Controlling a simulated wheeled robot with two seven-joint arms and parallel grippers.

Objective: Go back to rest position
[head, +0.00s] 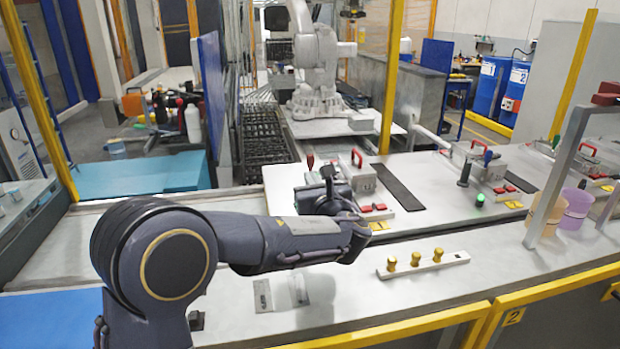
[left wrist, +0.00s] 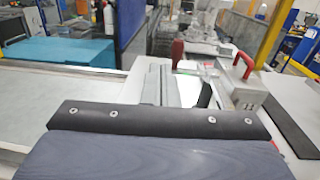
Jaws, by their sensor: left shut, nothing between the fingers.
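My left arm comes in from the left in the head view and reaches over the white worktable (head: 330,310). My left gripper (head: 329,174) is at its far end, close to the clamp fixture with a red handle (head: 357,158). In the left wrist view its grey fingers (left wrist: 158,78) lie side by side, shut and empty. The red-handled fixture (left wrist: 243,66) stands just right of them there. I cannot tell whether the gripper touches it. My right gripper is in neither view.
A white holder with yellow knobs (head: 422,262) lies on the table. A second fixture (head: 480,160) and two cups, one purple (head: 574,210), stand to the right. A yellow post (head: 392,75) rises behind the table. A white robot arm (head: 318,60) stands at the back.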

